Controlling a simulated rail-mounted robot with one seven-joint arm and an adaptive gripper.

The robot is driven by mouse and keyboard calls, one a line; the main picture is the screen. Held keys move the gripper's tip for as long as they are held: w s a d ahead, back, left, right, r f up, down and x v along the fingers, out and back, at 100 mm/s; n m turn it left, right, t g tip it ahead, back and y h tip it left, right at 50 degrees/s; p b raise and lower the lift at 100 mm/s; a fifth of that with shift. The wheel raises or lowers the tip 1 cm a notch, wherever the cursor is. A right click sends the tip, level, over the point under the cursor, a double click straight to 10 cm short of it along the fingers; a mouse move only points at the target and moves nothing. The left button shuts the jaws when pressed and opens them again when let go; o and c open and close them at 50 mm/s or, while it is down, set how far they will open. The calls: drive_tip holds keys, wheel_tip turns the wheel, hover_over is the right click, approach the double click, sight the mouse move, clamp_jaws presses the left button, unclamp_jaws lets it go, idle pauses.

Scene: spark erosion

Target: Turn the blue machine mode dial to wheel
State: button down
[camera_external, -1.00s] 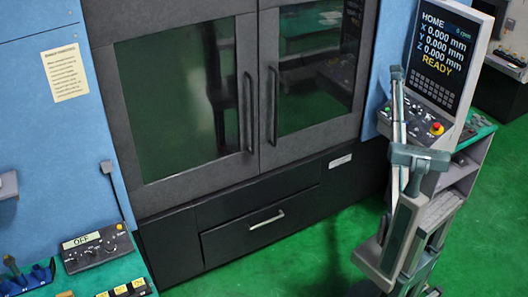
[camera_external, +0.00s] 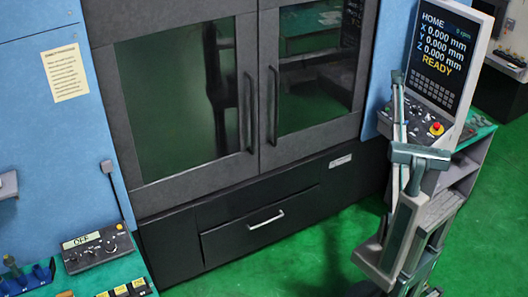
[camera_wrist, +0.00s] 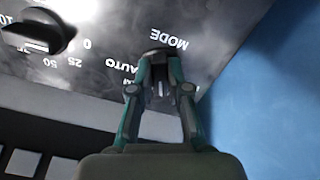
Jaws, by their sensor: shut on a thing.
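The blue machine (camera_external: 50,110) has a control panel (camera_external: 443,65) on its right side, with a screen that reads HOME and READY. In the wrist view the mode dial (camera_wrist: 159,52) is a dark knob beside the upside-down word MODE, with AUTO printed next to it. My gripper (camera_wrist: 158,75) is at the dial, its two fingers shut on it from both sides. The fingers hide part of the dial and some of its labels, so I cannot tell which mode it points to. In the external view my gripper (camera_external: 398,80) is at the panel's left edge and the dial is hidden.
Another black knob (camera_wrist: 38,32), with a scale marked 0, 25, 50, sits to the left of the dial. A red button (camera_external: 436,128) is low on the panel. A grey cabinet (camera_external: 463,172) stands below.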

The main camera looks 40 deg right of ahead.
drive_tip(key=shift+n+p, duration=0.3)
drive_tip(key=shift+n, duration=0.1)
drive_tip(key=n+p, duration=0.2)
drive_tip(key=n, duration=0.1)
drive_tip(key=shift+s+r, duration=0.1)
drive_tip(key=shift+r, duration=0.05)
drive_tip(key=n+p, duration=0.2)
drive_tip(key=n, duration=0.3)
drive_tip(key=shift+d, duration=0.1)
idle(0.4)
drive_tip(key=c, duration=1.1)
unclamp_jaws()
drive_tip(key=v, duration=1.1)
drive_tip(key=shift+a+r, duration=0.25)
drive_tip(key=shift+r, duration=0.1)
